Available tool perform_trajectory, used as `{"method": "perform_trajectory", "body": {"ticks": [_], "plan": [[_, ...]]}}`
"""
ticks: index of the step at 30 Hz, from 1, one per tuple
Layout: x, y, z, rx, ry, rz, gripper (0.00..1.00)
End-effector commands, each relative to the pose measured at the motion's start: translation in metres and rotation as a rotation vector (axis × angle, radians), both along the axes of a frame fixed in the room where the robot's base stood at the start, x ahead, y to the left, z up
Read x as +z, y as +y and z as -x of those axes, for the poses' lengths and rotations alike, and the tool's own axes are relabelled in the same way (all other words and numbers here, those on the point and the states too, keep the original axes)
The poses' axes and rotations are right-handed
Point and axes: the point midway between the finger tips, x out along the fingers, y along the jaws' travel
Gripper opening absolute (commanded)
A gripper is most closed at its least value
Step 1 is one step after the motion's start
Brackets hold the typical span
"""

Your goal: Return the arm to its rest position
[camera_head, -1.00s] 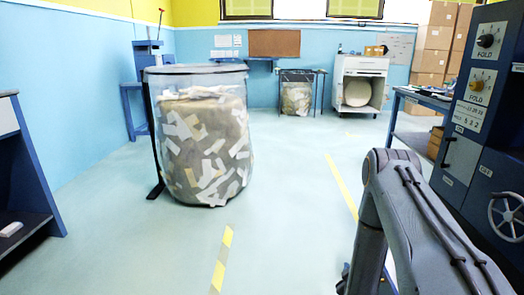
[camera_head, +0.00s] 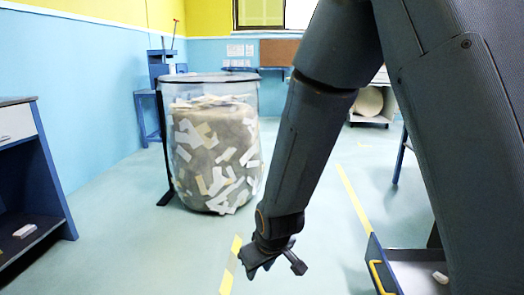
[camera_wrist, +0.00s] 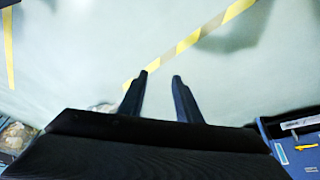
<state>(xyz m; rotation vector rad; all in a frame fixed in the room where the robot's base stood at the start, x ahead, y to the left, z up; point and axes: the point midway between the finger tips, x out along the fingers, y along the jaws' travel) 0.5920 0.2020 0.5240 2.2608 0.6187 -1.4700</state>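My gripper (camera_wrist: 161,78) points down over the floor in the wrist view. Its two dark fingers stand apart with nothing between them, only bare floor and a yellow-striped line behind. In the head view my gripper (camera_head: 274,268) shows at the end of my dark arm, low in the middle of the picture. The arm reaches down from the top right and hides much of the right half of the room.
A clear bin of paper scraps (camera_head: 215,150) stands left of my arm. An open blue drawer with a yellow handle (camera_head: 378,272) is at the lower right. A blue bench (camera_head: 30,165) stands at the left edge. The floor between is clear.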

Motion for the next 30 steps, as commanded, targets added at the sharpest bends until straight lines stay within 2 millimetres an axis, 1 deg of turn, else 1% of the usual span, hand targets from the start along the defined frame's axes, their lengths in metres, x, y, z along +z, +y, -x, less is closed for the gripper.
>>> {"method": "perform_trajectory", "body": {"ticks": [1, 2, 3, 6, 9, 12, 18, 21, 30], "plan": [[0.014, 0.011, 0.025, 0.015, 0.037, 0.002, 0.31], [0.021, 0.015, 0.039, 0.018, 0.063, 0.003, 0.31], [0.029, 0.019, 0.059, 0.023, 0.099, 0.009, 0.31], [0.044, 0.023, 0.101, 0.029, 0.173, 0.026, 0.31], [0.056, 0.023, 0.135, 0.031, 0.229, 0.046, 0.31], [0.066, 0.021, 0.162, 0.035, 0.272, 0.065, 0.31], [0.082, 0.013, 0.207, 0.038, 0.341, 0.104, 0.31], [0.089, 0.008, 0.226, 0.034, 0.371, 0.124, 0.31], [0.125, -0.015, 0.215, -0.046, 0.374, 0.113, 0.31]]}}
